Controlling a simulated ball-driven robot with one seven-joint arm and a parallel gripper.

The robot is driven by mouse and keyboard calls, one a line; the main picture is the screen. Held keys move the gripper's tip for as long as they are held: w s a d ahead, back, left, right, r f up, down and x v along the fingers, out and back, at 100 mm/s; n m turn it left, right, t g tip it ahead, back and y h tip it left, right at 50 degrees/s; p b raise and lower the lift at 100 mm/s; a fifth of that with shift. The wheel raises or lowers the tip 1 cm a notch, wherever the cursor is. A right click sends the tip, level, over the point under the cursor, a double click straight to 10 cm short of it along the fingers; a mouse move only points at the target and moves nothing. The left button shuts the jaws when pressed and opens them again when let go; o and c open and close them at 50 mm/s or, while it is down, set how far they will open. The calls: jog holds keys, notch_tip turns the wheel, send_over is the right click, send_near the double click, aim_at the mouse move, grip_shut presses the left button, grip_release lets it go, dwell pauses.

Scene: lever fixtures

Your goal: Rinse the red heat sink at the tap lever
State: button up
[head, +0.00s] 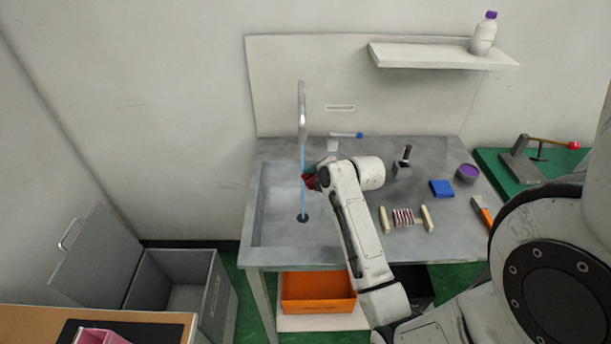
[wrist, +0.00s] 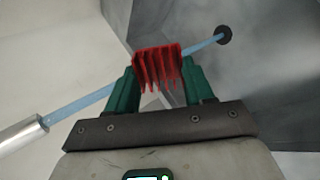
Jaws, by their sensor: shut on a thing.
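The red heat sink (head: 309,181) is a small finned block, held over the sink basin (head: 275,215). In the wrist view the heat sink (wrist: 158,68) sits between the green fingers of my gripper (wrist: 160,76), which is shut on it. A blue water stream (head: 302,160) runs from the grey tap spout (head: 302,100) down to the dark drain (head: 302,218). The heat sink is at the stream; in the wrist view the stream (wrist: 80,103) passes behind it. The tap lever (head: 346,135), with a blue end, sticks out to the right from a white base behind my gripper.
On the counter to the right are a black-handled fixture (head: 403,160), a blue block (head: 441,188), a purple-topped bowl (head: 467,173) and a striped piece (head: 403,217) between wooden blocks. A shelf (head: 440,56) holds a bottle (head: 484,34). A red-knobbed lever fixture (head: 535,150) stands far right.

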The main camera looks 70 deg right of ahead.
jog(key=s+a+p, duration=0.1)
jog(key=s+a, duration=0.2)
jog(key=s, duration=0.2)
jog(key=shift+s+p, duration=0.25)
jog(key=shift+p, duration=0.05)
jog(key=shift+a, duration=0.1)
dwell(0.5)
dwell(0.8)
jog(key=p+v, duration=0.1)
jog(key=v, duration=0.5)
jog(key=shift+s, duration=0.15)
jog(key=shift+s+a, duration=0.1)
jog(key=shift+a, duration=0.1)
dwell(0.8)
